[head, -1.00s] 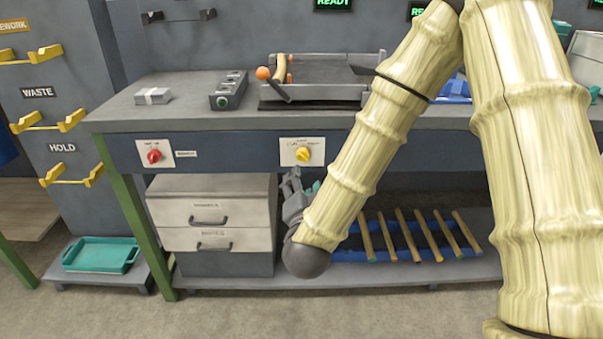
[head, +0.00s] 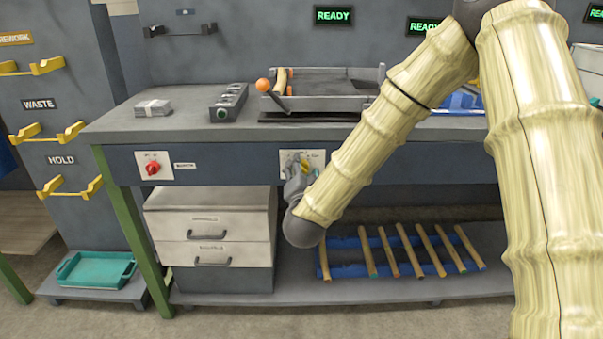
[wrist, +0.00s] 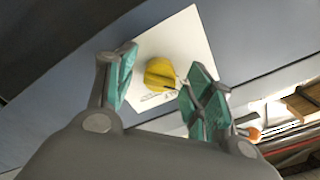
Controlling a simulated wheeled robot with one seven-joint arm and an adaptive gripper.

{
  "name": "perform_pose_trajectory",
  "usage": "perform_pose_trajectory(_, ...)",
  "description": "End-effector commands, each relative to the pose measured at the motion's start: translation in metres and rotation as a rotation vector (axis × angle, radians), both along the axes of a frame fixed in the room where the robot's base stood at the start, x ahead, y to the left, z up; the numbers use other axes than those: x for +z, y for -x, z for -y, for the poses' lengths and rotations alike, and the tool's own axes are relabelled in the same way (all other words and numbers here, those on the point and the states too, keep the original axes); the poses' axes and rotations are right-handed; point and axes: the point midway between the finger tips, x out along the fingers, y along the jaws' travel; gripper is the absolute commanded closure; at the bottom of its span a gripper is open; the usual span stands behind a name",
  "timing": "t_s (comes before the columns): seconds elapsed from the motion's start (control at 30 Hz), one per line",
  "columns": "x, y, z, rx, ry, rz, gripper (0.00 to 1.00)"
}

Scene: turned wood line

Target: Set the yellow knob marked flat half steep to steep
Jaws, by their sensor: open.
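The yellow knob (wrist: 160,74) sits on a white plate (wrist: 188,38) on the bench's front panel. In the head view my gripper (head: 300,170) is in front of the plate (head: 318,157) and covers part of the yellow knob (head: 305,167). In the wrist view my gripper (wrist: 160,88) is open, with one teal-padded finger on each side of the knob. I see no clear contact between the fingers and the knob. The plate's markings are too small and partly covered to read, so I cannot tell the knob's setting.
A red knob (head: 153,168) on its own plate is further left on the panel. Drawers (head: 210,225) stand under the bench. A blue rack with wooden sticks (head: 400,250) lies on the lower shelf. A tray device (head: 330,83) with an orange ball is on the benchtop (head: 175,124).

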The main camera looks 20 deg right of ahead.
Motion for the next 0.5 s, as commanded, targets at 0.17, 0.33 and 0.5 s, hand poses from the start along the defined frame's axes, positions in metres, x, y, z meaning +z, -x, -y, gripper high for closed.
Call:
perform_pose_trajectory(0.17,0.0000,-0.0037,0.0012,0.000,0.000,0.000,0.47)
perform_pose_trajectory(0.33,-0.0001,-0.0036,0.0011,0.000,0.000,0.000,0.47)
perform_pose_trajectory(0.5,-0.0001,-0.0036,0.0010,0.001,0.000,-0.001,0.74)
